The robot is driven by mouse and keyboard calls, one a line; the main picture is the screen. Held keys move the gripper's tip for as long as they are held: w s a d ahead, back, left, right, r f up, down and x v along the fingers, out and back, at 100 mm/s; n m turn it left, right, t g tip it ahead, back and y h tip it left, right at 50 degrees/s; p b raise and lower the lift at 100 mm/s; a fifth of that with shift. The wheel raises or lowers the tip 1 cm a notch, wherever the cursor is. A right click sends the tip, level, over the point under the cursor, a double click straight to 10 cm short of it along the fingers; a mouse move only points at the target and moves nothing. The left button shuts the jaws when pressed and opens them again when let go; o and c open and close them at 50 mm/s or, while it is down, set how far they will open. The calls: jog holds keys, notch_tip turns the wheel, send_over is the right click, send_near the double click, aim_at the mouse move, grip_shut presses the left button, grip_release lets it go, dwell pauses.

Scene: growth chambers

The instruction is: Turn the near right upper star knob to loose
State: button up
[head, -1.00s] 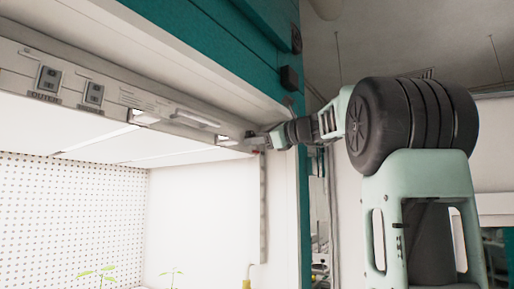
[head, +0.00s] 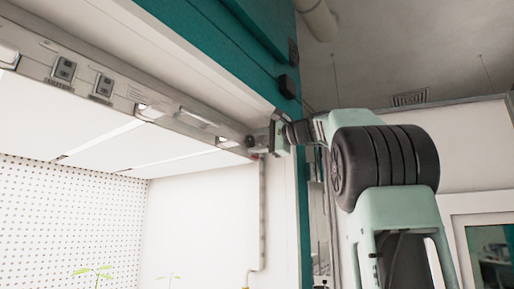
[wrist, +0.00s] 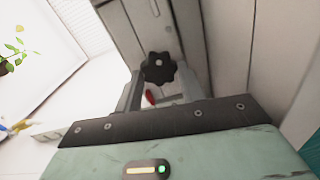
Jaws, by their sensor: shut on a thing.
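The star knob (wrist: 159,68) is black and lobed, with a pale dot at its centre. In the wrist view it sits between the two fingers of my gripper (wrist: 161,80), which is shut on it. In the head view my gripper (head: 262,142) is at the right end of the grey lamp rail (head: 185,122), near the chamber's right wall. The fingers and my wrist hide most of the knob there. A small red piece (wrist: 150,96) shows just below the knob in the wrist view.
Two switch boxes (head: 64,69) sit on the rail at left. White lamp panels (head: 100,140) hang under it. A teal frame (head: 225,50) edges the chamber's right side. Green seedlings (head: 95,273) stand low in the chamber.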

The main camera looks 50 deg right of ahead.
jog(key=shift+n+b, duration=0.35)
jog(key=shift+n, duration=0.75)
jog(key=shift+a, duration=0.1)
jog(key=o, duration=1)
jog(key=shift+c, duration=0.2)
jog(key=s+d+b, duration=0.1)
jog(key=s+b, duration=0.1)
jog(key=s, duration=1.5)
jog(key=shift+d, duration=0.2)
